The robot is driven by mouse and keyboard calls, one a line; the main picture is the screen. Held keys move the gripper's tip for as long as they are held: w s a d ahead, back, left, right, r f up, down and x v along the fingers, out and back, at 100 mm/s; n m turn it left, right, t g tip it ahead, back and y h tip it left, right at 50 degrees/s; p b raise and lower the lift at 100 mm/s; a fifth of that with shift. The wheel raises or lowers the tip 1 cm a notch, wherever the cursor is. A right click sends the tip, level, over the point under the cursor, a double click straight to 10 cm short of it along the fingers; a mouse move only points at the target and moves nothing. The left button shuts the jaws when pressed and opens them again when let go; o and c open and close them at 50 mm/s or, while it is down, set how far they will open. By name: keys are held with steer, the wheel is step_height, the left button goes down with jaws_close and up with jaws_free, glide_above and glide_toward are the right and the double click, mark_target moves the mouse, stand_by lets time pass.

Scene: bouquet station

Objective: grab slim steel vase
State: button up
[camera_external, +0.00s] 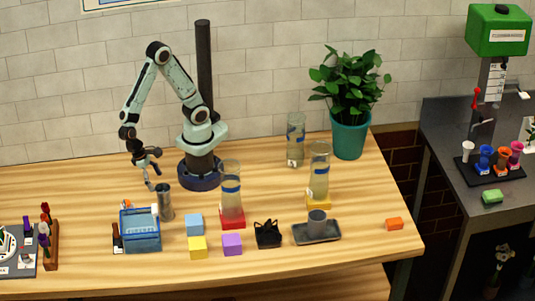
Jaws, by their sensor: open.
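The slim steel vase appears to be the tall grey metallic cylinder (165,202), standing upright on the wooden table behind the blue basket. My gripper (153,181) is open, pointing down just above and slightly left of the vase's rim. Its fingers look close to the rim; I cannot tell whether they touch it. Nothing is seen held between them. The lower left of the vase is partly hidden by the basket.
A blue basket (141,231) stands close at the front left of the vase. Blue (194,224), yellow (198,248) and purple (232,245) blocks lie to the right. A tall glass cylinder (231,190) stands on a red base. A grey tray (332,234) holds a short grey cup (317,222).

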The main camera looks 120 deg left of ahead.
mark_target(171, 206)
steer(key=shift+f, duration=0.35)
steer(key=x, duration=0.6)
steer(key=c, duration=1.2)
